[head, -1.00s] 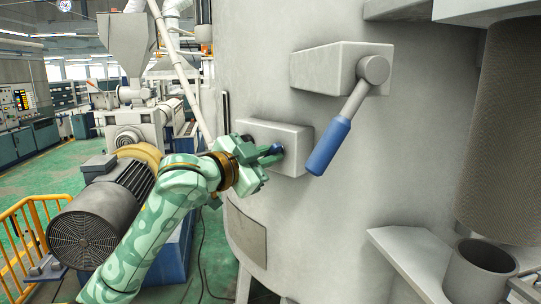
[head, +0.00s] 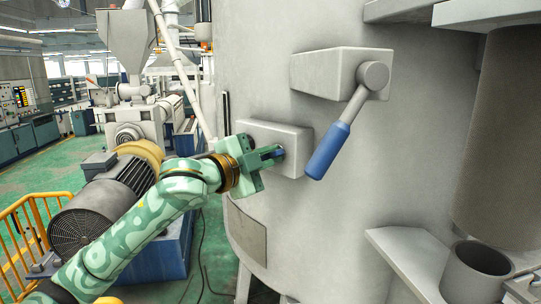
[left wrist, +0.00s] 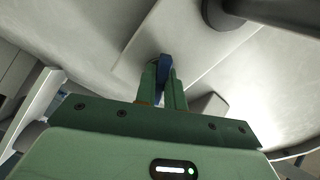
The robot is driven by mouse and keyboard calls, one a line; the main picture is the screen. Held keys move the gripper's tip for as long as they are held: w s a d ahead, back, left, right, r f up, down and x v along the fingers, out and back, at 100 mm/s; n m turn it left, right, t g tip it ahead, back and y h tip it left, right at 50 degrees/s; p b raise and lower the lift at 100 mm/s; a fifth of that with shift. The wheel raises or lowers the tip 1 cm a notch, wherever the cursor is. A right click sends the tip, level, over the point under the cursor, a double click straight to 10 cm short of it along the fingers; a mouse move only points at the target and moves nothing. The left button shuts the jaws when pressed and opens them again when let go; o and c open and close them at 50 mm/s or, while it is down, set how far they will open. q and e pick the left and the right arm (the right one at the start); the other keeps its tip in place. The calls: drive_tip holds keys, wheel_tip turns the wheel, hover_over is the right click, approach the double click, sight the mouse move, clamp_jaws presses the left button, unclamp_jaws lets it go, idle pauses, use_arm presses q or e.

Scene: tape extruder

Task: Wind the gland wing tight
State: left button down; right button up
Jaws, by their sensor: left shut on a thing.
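The gland wing (head: 279,152) is a small blue piece on the front of a pale grey box (head: 291,137) fixed to the large grey tank. My left gripper (head: 270,155) is shut on the wing, reaching in from the left. In the left wrist view the blue wing (left wrist: 163,66) stands between the two green fingers (left wrist: 163,84). The fingers hide part of the wing, and its stem is not visible. My right gripper is not in view.
A lever with a blue handle (head: 328,150) hangs from a second box (head: 327,72) just above and right of the wing. A bracket with a grey cup (head: 477,272) juts out at lower right. A yellow railing (head: 28,228) and motor (head: 100,205) stand at left.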

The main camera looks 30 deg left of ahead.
use_arm(q)
drive_tip(key=shift+r, duration=0.15)
drive_tip(key=m+p, duration=0.1)
drive_tip(key=m, duration=0.2)
drive_tip(key=shift+r+p, duration=0.1)
drive_tip(key=shift+p, duration=0.3)
drive_tip(key=shift+m, duration=0.9)
drive_tip(key=shift+m+p, duration=0.5)
drive_tip(key=shift+p, duration=0.15)
drive_tip(key=c, duration=1.4)
unclamp_jaws()
drive_tip(key=shift+a, duration=0.1)
drive_tip(key=shift+o, duration=0.2)
